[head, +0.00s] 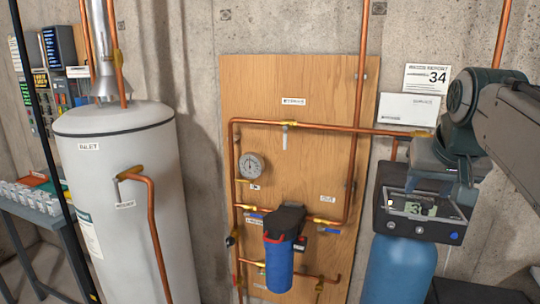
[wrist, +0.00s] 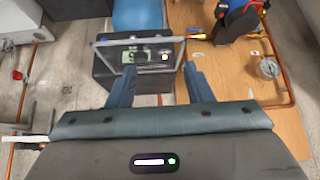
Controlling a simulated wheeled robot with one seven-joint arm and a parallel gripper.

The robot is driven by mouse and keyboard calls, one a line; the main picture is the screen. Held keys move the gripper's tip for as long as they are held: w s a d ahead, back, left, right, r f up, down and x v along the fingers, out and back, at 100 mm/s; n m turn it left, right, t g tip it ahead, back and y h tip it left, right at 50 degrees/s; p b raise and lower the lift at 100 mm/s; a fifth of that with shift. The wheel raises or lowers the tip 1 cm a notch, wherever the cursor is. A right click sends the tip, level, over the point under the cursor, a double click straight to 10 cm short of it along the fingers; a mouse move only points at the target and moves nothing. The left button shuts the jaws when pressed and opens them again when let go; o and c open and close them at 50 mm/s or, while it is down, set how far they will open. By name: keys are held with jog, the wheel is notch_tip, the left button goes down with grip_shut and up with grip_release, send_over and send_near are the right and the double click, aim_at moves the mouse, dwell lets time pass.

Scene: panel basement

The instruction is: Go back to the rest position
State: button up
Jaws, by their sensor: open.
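My gripper (wrist: 158,69) is open, with its two blue-grey fingers spread apart and nothing held between them. In the wrist view the fingers point toward a dark control box (wrist: 135,60) with a lit display and a clear cover. In the head view my arm comes in from the right, and its end is over the top of this box (head: 418,212). The fingertips are hard to make out there, and I cannot tell whether they touch the box. The box sits on a blue tank (head: 400,268).
A wooden panel (head: 300,85) carries copper pipes, a gauge (head: 251,166) and a blue filter housing (head: 279,268). A white heater tank (head: 125,200) stands left, beside a workbench (head: 30,212). White cards (head: 408,108) are on the concrete wall behind my arm.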

jog(key=s+a+f+n+g, duration=0.1)
jog(key=s+a+f, duration=0.2)
jog(key=a+f, duration=0.2)
jog(key=s+a+f+n+g+y, duration=0.1)
jog(key=s+a+f, duration=0.3)
jog(key=f, duration=0.7)
jog(key=s+a+f+n+y, duration=0.1)
jog(key=s+a+f, duration=0.3)
jog(key=a+f, duration=0.3)
jog(key=shift+s+f+n+g+b, duration=0.3)
jog(key=shift+f+n+g, duration=0.1)
jog(key=shift+f, duration=0.15)
